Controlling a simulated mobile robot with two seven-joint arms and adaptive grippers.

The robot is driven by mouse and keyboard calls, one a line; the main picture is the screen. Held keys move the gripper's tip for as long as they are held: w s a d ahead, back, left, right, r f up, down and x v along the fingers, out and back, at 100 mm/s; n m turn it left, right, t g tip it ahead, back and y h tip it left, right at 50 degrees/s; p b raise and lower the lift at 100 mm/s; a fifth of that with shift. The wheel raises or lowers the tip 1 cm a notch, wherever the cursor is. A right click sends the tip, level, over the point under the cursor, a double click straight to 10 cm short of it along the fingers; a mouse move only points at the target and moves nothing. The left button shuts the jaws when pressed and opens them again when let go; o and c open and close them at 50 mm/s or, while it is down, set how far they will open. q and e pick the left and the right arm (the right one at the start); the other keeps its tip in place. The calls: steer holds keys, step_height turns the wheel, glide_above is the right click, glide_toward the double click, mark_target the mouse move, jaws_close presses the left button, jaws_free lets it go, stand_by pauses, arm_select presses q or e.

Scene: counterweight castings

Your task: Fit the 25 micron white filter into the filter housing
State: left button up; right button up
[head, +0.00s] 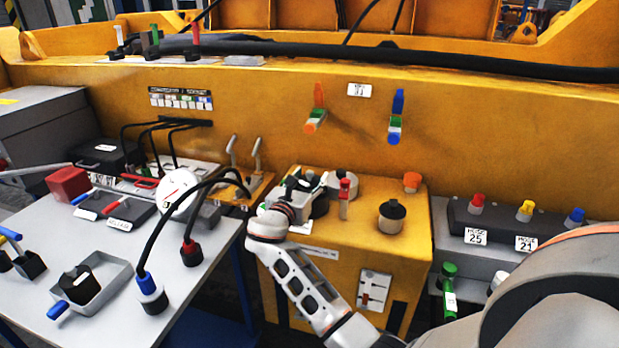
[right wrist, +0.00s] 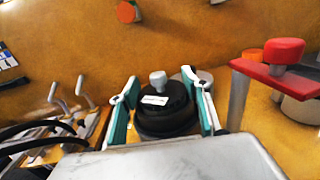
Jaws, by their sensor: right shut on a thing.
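My right gripper (head: 300,186) is above the left part of the yellow block (head: 375,250). In the right wrist view its teal fingers (right wrist: 162,108) are shut on a black round piece with a pale knob and a white label, which looks like the white filter (right wrist: 165,120). The label is too small to read. In the head view the fingers and wrist partly hide this piece (head: 319,205). Whether it hangs free or touches something below, I cannot tell. No housing is clearly marked; a dark round pot (head: 392,215) stands to the right on the block. My left gripper is not in view.
A red-topped lever (head: 344,186) stands close right of my gripper, also in the right wrist view (right wrist: 275,65). A pale cylinder (head: 342,182) is behind. Two upright handles (head: 257,155) stand at left. The grey table (head: 200,285) holds trays and cabled plugs.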

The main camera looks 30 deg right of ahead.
steer(key=shift+f, duration=0.6)
steer(key=o, duration=1.3)
steer(key=shift+c, duration=0.2)
steer(key=v, duration=1.2)
